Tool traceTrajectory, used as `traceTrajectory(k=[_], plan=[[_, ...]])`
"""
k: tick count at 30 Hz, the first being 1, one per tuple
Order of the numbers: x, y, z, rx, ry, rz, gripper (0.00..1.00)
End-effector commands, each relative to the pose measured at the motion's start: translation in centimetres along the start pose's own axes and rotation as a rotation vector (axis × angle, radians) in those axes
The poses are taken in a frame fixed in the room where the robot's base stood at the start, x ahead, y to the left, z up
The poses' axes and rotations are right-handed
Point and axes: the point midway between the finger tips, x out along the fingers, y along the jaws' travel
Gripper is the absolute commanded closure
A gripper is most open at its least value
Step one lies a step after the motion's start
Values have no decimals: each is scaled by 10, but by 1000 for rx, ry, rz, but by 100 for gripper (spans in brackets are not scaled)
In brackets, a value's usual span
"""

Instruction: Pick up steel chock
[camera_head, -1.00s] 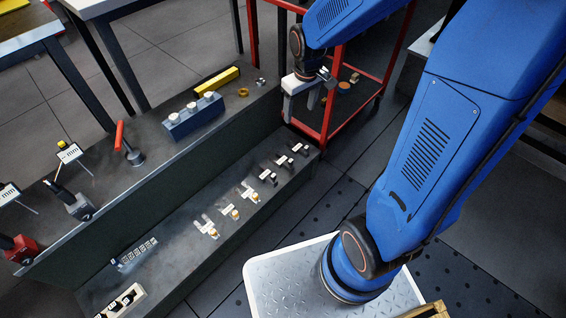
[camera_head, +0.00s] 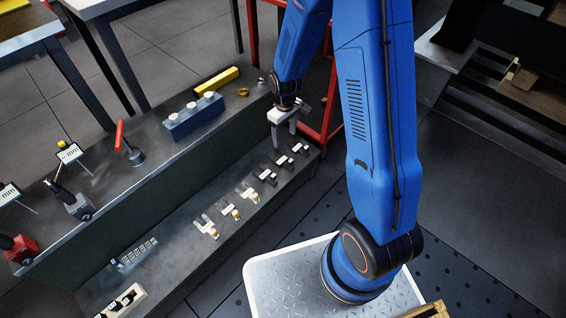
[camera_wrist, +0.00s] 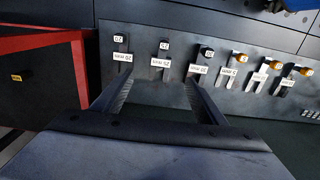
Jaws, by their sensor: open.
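I cannot tell for certain which piece is the steel chock. Several small labelled pieces stand in a row on the low shelf. Those at the right end in the head view have dark blocks; one dark block (camera_head: 303,148) is at the very end. In the wrist view the dark blocks are a left one (camera_wrist: 119,38), a middle one (camera_wrist: 164,45) and a right one (camera_wrist: 206,52), with white cards in front. My gripper (camera_head: 284,132) is open and empty above this end of the row. In the wrist view its fingers (camera_wrist: 160,76) point toward the middle card, apart from it.
Brass-capped pieces (camera_head: 236,212) continue the row leftward. A raised ledge behind carries a blue block (camera_head: 193,117), a yellow bar (camera_head: 217,79), a brass ring (camera_head: 243,91) and a red-handled tool (camera_head: 121,137). A red cart frame (camera_wrist: 38,42) stands close beside the shelf.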

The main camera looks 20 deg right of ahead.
Motion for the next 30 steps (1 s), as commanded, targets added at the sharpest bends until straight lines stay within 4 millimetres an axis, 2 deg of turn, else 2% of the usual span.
traceTrajectory(k=[3, 18, 22, 30], plan=[[19, -1, 1, 0, -4, -2, 34], [91, -1, 1, 1, -3, -1, 34], [103, -1, 1, 1, -2, -1, 34], [115, -1, 0, 1, -2, -1, 34]])
